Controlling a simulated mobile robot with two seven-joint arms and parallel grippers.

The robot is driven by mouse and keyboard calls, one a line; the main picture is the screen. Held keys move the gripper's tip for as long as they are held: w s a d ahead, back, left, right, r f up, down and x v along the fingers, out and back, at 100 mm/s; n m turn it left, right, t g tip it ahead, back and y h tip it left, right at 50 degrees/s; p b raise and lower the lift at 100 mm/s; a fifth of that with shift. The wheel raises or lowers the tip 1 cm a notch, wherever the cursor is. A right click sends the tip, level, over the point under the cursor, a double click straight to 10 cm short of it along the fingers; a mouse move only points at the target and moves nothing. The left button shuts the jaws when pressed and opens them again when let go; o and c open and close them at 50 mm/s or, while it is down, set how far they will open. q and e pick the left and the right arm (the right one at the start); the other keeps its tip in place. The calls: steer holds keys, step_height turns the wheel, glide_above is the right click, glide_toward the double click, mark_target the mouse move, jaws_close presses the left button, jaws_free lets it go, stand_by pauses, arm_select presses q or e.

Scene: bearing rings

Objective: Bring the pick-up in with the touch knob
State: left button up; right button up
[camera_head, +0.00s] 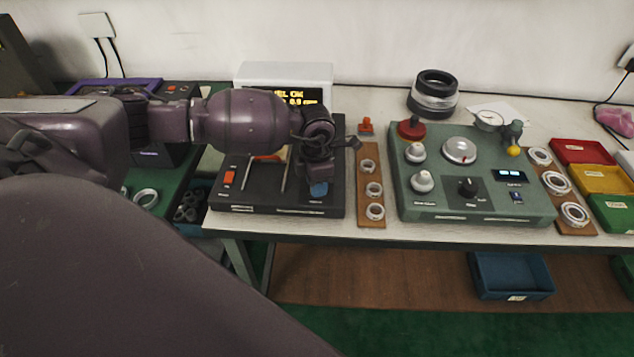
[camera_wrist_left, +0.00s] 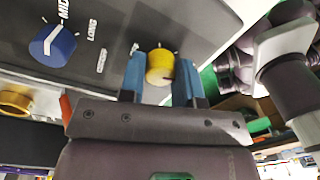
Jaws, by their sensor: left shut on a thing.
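My left gripper (camera_head: 320,162) is over the right part of a black instrument (camera_head: 240,197). In the left wrist view its two blue fingertips (camera_wrist_left: 160,78) are on either side of a round yellow knob (camera_wrist_left: 160,66), shut on it. The yellow knob is hidden behind the gripper in the head view. A blue knob with a white pointer (camera_wrist_left: 53,46) sits beside it on the same dark panel; it also shows in the head view (camera_head: 319,189). I cannot make out the pick-up for certain; thin metal rods (camera_head: 284,176) stand on the instrument. My right gripper is not in view.
A display box (camera_head: 284,72) with yellow text, partly covered by my arm, stands behind. To the right are a ring board (camera_head: 369,165), a green gauge unit (camera_head: 430,205), another ring board (camera_head: 581,217) and coloured trays (camera_head: 578,150). A black ring stack (camera_head: 433,92) stands at the back.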

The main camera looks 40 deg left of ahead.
arm_select(q)
steer(key=shift+r, duration=0.1)
steer(key=o, duration=0.9)
step_height(320, 180, up, 11)
steer(key=shift+w+a+f, duration=0.15)
stand_by(0.5)
